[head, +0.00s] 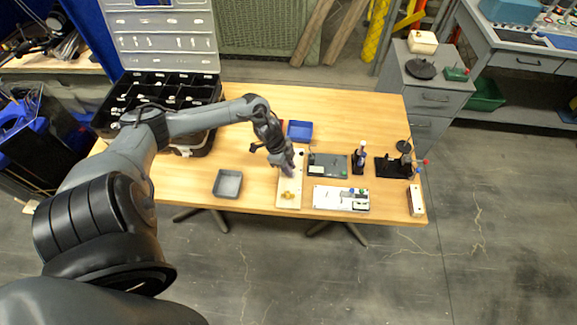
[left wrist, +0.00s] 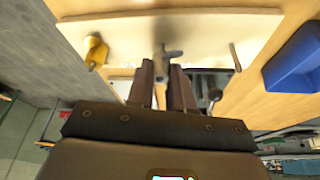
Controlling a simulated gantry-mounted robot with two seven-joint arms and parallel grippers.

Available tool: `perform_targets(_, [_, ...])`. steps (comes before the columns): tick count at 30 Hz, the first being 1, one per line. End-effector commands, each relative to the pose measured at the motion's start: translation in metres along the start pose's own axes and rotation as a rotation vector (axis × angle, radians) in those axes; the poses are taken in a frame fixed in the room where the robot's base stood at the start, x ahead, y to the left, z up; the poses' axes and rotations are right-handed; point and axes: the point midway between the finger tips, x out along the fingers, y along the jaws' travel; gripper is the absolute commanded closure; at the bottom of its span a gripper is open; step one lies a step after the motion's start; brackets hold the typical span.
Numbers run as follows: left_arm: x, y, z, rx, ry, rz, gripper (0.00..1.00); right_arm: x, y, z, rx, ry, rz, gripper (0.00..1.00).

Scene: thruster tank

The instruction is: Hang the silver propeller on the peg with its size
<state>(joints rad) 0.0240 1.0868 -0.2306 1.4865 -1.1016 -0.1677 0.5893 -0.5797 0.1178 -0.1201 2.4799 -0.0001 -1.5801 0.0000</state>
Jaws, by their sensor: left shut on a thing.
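The pale peg board (head: 291,203) lies on the wooden table; it also fills the upper part of the left wrist view (left wrist: 205,30). A brass-coloured propeller (head: 287,196) is at its near end and shows at the left in the left wrist view (left wrist: 95,51). A bare thin peg (left wrist: 235,57) stands near the board's other end. My left gripper (head: 286,166) is over the board's middle, shut on the silver propeller (left wrist: 166,54). The propeller is between the brass one and the bare peg. Whether a peg is under or inside its hub is hidden. My right gripper is not in view.
A blue bin (head: 299,130) stands beyond the board and a grey tray (head: 227,183) to its left. A dark panel (head: 328,167), a white case (head: 341,198) and black stands (head: 390,167) are to the right. An open black organiser (head: 160,88) is at the back left.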

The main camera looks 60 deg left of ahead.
Motion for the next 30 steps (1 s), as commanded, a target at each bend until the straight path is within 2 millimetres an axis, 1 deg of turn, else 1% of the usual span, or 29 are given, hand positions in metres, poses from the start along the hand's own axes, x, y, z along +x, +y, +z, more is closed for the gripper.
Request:
perform_targets(8, [0.002,0.000,0.001,0.000,0.000,0.000,1.00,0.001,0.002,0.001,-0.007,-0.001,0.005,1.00])
perform_targets(20, [0.012,-0.001,0.004,0.000,0.001,-0.001,1.00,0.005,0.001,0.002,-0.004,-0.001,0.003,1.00])
perform_targets(30, [0.013,0.000,0.005,0.000,0.000,-0.001,1.00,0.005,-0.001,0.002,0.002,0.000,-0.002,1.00])
